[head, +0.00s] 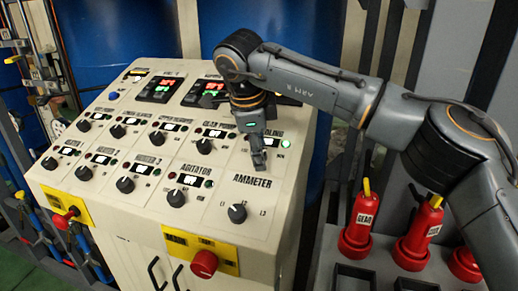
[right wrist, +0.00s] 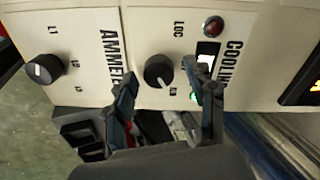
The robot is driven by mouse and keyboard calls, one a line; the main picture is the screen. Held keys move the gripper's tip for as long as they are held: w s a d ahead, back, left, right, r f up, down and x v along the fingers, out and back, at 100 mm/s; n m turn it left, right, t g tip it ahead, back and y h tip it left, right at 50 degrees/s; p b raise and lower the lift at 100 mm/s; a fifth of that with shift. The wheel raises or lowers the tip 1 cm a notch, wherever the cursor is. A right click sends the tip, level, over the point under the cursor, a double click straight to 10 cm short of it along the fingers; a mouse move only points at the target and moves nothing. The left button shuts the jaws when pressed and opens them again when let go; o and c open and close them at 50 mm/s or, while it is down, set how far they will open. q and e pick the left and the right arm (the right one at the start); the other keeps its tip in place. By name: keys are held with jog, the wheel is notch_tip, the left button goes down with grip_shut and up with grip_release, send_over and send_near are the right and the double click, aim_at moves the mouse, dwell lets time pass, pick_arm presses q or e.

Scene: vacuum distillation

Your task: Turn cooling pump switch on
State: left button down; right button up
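The cooling pump switch is a dark round knob (right wrist: 158,71) with a pale pointer line on the panel, under the partly covered "COOLING" label (right wrist: 233,57). My right gripper (head: 258,158) points down at the panel there. In the right wrist view the fingers of my right gripper (right wrist: 163,88) are apart, one on each side of the knob, with nothing held. I cannot tell whether they touch it. A green lamp (head: 285,144) by the label is lit. My left gripper is not in view.
The cream control panel (head: 215,222) carries several similar knobs, including the ammeter knob (head: 237,213). Red bottles (head: 357,235) stand in a rack at the right.

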jog(key=shift+r, duration=0.1)
jog(key=v, duration=1.1)
jog(key=shift+s+r, duration=0.15)
jog(key=shift+r, duration=0.2)
